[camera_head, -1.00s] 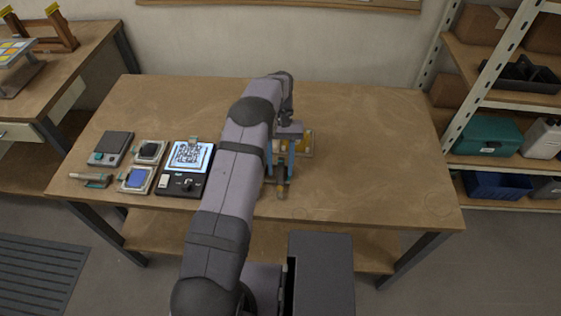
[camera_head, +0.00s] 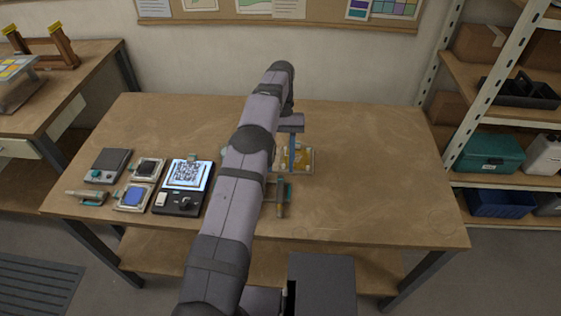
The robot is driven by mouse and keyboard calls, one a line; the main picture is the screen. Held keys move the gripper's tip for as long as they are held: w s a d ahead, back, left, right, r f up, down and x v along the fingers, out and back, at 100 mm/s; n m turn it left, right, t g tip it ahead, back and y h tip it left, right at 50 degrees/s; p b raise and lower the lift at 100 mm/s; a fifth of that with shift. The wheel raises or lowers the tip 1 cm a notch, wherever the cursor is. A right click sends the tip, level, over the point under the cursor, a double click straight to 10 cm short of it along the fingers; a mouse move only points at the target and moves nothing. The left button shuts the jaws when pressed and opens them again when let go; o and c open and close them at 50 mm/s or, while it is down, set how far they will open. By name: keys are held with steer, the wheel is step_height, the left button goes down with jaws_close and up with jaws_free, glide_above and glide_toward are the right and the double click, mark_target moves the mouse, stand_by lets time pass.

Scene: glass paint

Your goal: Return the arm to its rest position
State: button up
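My arm reaches from the bottom edge up over the middle of the workbench (camera_head: 380,150), its end bent down at the far side. My gripper (camera_head: 291,150) points down over the bench, in front of or above a clear tray with yellow contents (camera_head: 303,160). A blue part shows at the gripper. The view does not show how far apart the fingertips are, and I see nothing clearly held. A small teal and brown tool (camera_head: 281,198) is on the bench just nearer than the gripper, partly hidden by my arm.
Left on the bench are a lit panel with a dark pattern (camera_head: 187,174), its black control box (camera_head: 179,203), a blue pad (camera_head: 134,197), a black pad (camera_head: 148,168), a scale (camera_head: 108,165) and a torch-like tool (camera_head: 85,198). The right half is clear. Shelves (camera_head: 480,120) stand right.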

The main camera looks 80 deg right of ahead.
steer(key=w+a+r+n+g+h, duration=0.1)
steer(key=w+a+r+n, duration=0.1)
steer(key=w, duration=0.7)
steer(key=w+a+r+n+h, duration=0.1)
steer(key=w+a+n, duration=0.15)
steer(key=w, duration=0.55)
steer(key=w+a+r+n+g, duration=0.1)
steer(key=w+a+r+n, duration=0.15)
steer(key=w, duration=0.65)
steer(key=w+a+n+h, duration=0.1)
steer(key=w+a, duration=0.5)
steer(key=a, duration=0.2)
steer(key=w+a+n+h, duration=0.1)
steer(key=w+a+n, duration=0.1)
steer(key=a, duration=0.7)
steer(key=w+a+n+h, duration=0.1)
steer(key=w+a+n, duration=0.2)
steer(key=a, duration=0.6)
steer(key=s+a+f+n+t, duration=0.1)
steer(key=s+a+n, duration=0.1)
steer(key=s+a, duration=0.2)
steer(key=s+a+f+n+t, duration=0.1)
steer(key=s+a, duration=0.3)
steer(key=a, duration=0.7)
steer(key=shift+s+a+f+n, duration=0.2)
steer(key=shift+f+n, duration=0.3)
steer(key=shift+n, duration=0.2)
